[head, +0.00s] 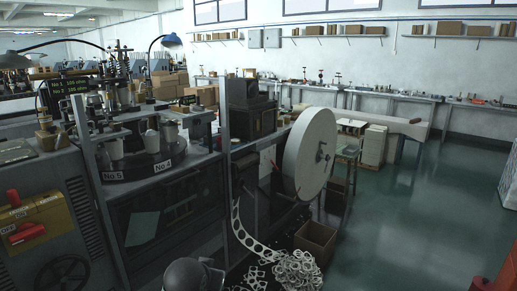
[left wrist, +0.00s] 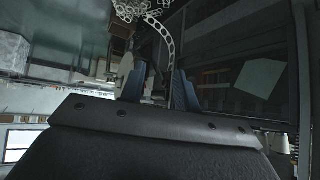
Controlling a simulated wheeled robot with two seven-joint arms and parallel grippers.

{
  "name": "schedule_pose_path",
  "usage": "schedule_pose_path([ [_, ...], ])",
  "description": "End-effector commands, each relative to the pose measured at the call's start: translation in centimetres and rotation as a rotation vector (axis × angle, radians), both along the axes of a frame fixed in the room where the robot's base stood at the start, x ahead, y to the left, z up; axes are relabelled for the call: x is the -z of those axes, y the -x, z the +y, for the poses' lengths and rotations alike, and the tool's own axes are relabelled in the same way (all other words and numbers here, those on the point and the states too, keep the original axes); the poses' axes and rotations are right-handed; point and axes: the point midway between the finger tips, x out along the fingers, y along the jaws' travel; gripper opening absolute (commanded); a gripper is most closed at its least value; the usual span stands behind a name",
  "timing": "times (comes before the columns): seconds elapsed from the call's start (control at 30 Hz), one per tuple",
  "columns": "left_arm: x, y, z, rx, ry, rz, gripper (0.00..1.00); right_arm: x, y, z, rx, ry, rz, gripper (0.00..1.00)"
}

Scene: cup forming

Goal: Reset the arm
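My left gripper (left wrist: 161,84) shows in the left wrist view as two dark bluish fingers standing apart, with nothing held between them. The picture in that view is upside down. In the head view a dark rounded part, likely of my left arm, shows at the bottom edge, and its fingers cannot be made out there. The cup-forming machine has a round dark table (head: 128,171) with white cups (head: 151,141) by labels No.5 and No.4.
A large pale reel (head: 308,155) stands right of the machine. A punched paper strip (head: 243,228) hangs down to a pile of scraps (head: 296,268) beside a cardboard box (head: 315,239). A yellow box with red handles (head: 35,222) is at left. The green floor (head: 420,215) at right is clear.

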Motion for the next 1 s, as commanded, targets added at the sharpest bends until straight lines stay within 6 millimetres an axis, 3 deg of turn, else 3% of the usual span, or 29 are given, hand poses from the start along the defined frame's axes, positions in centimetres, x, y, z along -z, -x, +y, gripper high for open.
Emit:
schedule_pose_path([
  [0.1,2.6,4.0,0.0,0.015,0.020,0.044,0.32,-0.1,0.0,-0.1,0.000,0.002,-0.002,0.36],
  [0.47,10.0,14.9,0.5,0.022,0.042,0.204,0.32,-0.6,-0.3,0.2,0.011,-0.009,-0.005,0.36],
  [0.8,18.4,25.8,0.9,0.016,0.038,0.428,0.32,-0.8,-0.4,0.3,0.013,-0.011,-0.006,0.36],
  [1.0,21.8,31.8,1.0,0.015,0.035,0.542,0.32,-0.8,-0.3,0.0,0.010,-0.004,-0.005,0.36],
])
